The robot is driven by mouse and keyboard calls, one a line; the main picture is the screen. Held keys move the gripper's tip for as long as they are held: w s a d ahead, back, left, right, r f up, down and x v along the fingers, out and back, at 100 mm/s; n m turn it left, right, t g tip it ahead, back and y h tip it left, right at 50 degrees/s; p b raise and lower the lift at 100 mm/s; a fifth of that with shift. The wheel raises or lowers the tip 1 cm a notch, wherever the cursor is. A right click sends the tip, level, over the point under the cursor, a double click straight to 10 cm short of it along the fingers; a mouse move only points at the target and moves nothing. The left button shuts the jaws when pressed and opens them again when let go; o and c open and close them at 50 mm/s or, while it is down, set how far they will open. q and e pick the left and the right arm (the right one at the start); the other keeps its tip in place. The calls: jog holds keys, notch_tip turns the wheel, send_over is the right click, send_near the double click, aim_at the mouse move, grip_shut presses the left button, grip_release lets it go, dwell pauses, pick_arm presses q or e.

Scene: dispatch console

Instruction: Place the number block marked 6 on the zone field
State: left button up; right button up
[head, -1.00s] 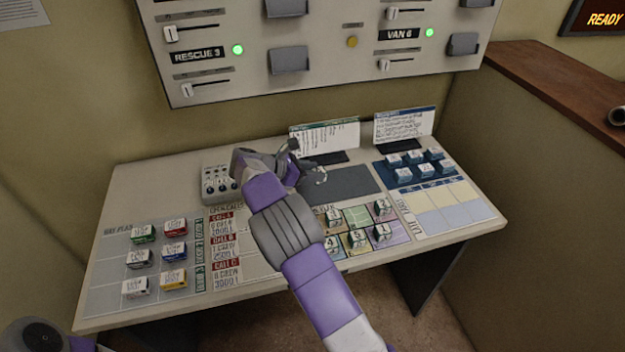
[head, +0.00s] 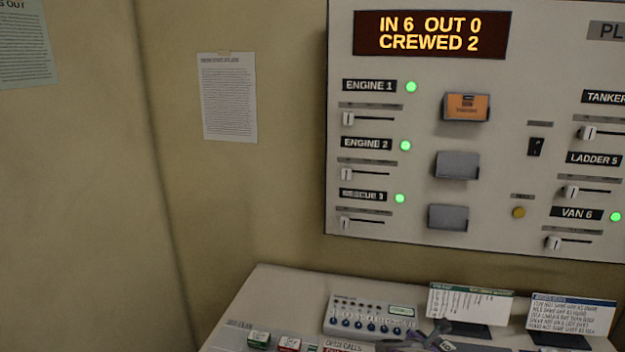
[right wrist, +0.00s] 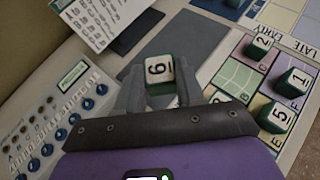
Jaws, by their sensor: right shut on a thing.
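The number block marked 6 (right wrist: 158,68), white-faced with green sides, is between the two fingers of my right gripper (right wrist: 158,80) in the right wrist view. The right gripper is shut on it, and its figure faces the camera. In the head view my right gripper (head: 435,338) shows only at the bottom edge, over the desk; the block cannot be made out there. A coloured grid (right wrist: 238,76) lies to the right of the gripper in the wrist view, with blocks marked 2, 1 and 5 on it. I cannot read which area is labelled zone field. My left gripper is out of view.
A white box with blue knobs (head: 368,318) stands at the back of the desk, beside two upright cards (head: 470,303) (head: 570,314). A dark grey panel (right wrist: 192,42) lies bare beyond the block. The wall panel (head: 480,190) with sliders rises behind.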

jog(key=s+a+f+n+t+y, duration=0.1)
jog(key=s+a+n+y, duration=0.1)
jog(key=a, duration=0.2)
jog(key=s+a+f+n+t+y, duration=0.1)
jog(key=s+a+n+t+y, duration=0.1)
jog(key=s+a+n, duration=0.1)
jog(key=s+a+f+n+t+y, duration=0.1)
jog(key=s+a+n+t+y, duration=0.1)
jog(key=a, duration=0.3)
jog(key=shift+s+a+f+n+y, duration=0.2)
jog(key=shift+s+a+n+y, duration=0.1)
jog(key=shift+s+a+n, duration=0.1)
jog(key=shift+s+a+f, duration=0.1)
jog(key=shift+a, duration=0.05)
